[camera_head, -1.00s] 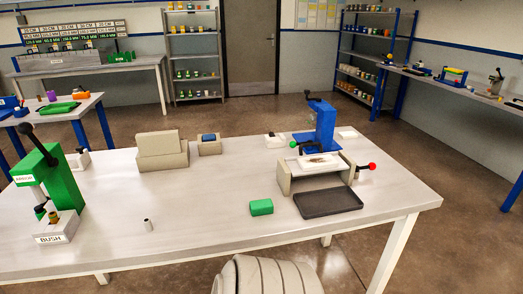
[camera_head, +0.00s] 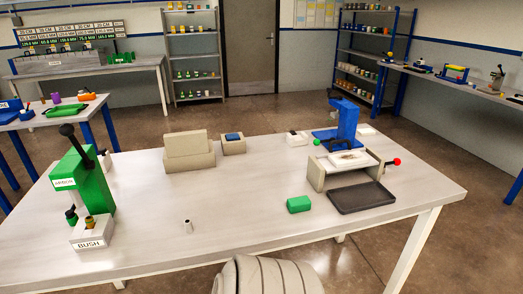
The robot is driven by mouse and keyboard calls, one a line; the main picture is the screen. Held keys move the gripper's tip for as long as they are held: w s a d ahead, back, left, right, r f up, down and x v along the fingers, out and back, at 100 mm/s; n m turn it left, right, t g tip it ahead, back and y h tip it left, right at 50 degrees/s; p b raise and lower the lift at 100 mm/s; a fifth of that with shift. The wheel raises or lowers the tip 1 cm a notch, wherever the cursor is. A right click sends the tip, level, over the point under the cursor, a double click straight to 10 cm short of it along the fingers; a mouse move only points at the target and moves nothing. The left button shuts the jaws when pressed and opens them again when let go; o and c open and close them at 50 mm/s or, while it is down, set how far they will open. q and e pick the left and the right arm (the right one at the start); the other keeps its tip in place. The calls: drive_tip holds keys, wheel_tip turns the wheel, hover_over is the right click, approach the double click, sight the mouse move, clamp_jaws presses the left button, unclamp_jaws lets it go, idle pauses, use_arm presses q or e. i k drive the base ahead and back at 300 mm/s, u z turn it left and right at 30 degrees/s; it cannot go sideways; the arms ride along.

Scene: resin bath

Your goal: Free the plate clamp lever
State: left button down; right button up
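A blue machine (camera_head: 347,122) with a dark top handle stands at the back right of the white table. In front of it is a beige open-fronted stand (camera_head: 317,176) holding a white tray (camera_head: 351,165) with brownish stuff in it. A short dark lever with a red knob (camera_head: 396,161) sticks out at the stand's right. A green knob (camera_head: 317,142) sits on the left, by the blue machine. I cannot tell which lever is the plate clamp lever or whether it is clamped. Neither of my grippers is in view.
A black tray (camera_head: 362,198) and green block (camera_head: 299,204) lie in front of the stand. A green press (camera_head: 94,186) with a block marked BUSH (camera_head: 90,233) stands left. The table's (camera_head: 235,220) middle front is mostly clear.

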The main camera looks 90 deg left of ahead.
sight(70, 214)
drive_tip(key=u, duration=0.05)
drive_tip(key=k, duration=2.3)
drive_tip(key=u, duration=1.45)
